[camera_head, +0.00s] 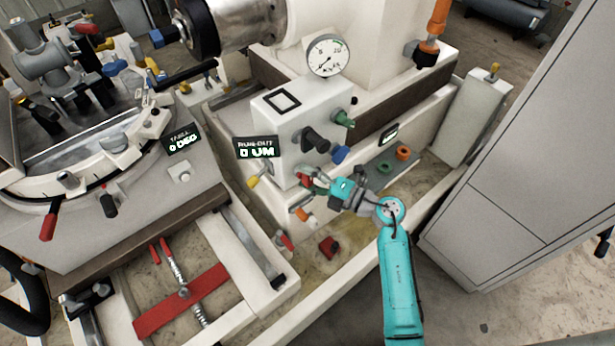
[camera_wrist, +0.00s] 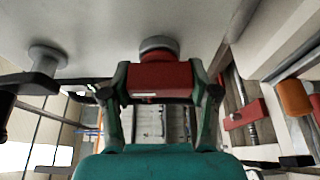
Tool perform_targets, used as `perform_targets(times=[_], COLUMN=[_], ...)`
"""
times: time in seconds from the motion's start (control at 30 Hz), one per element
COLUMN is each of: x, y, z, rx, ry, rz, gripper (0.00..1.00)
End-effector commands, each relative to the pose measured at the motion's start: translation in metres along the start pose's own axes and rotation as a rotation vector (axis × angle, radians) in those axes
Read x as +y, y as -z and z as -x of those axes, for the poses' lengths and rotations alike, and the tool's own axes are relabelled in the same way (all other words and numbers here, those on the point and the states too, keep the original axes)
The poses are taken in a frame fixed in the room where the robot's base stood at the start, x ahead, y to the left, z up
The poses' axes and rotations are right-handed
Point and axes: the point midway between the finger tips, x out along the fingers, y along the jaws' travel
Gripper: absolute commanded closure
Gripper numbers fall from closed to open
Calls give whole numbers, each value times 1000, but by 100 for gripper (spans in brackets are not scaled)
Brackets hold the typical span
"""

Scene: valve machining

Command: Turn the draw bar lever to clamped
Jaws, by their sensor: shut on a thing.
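A red lever handle (camera_head: 304,180) sits low on the white machine housing (camera_head: 290,115). In the wrist view the red handle (camera_wrist: 162,80) joins a round grey hub (camera_wrist: 158,45) on the pale housing face. My gripper (camera_head: 316,185) reaches the handle from the right. In the wrist view my gripper (camera_wrist: 160,92) has one finger on each side of the red handle and is shut on it. Any marking for clamped or unclamped is not readable in either view.
A black knob (camera_head: 315,139), a blue knob (camera_head: 340,154) and a green knob (camera_head: 343,119) stick out of the housing near my arm. An orange knob (camera_head: 306,215) lies just below my gripper. A grey cabinet (camera_head: 520,170) stands to the right.

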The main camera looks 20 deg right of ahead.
Motion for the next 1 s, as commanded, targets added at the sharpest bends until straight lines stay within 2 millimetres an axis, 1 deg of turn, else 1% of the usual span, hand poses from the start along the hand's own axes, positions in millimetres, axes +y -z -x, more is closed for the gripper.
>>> perform_targets(times=[0.47,0.5,0.57,0.6,0.87,1.0], x=[-2,-2,-2,-1,-1,-1], y=[1,1,1,1,1,0], z=[0,0,0,0,0,5], rx=[3,3,3,3,1,-1], ry=[8,8,8,7,6,6], rz=[12,12,11,11,12,11], gripper=[75,35,20,15,15,15])
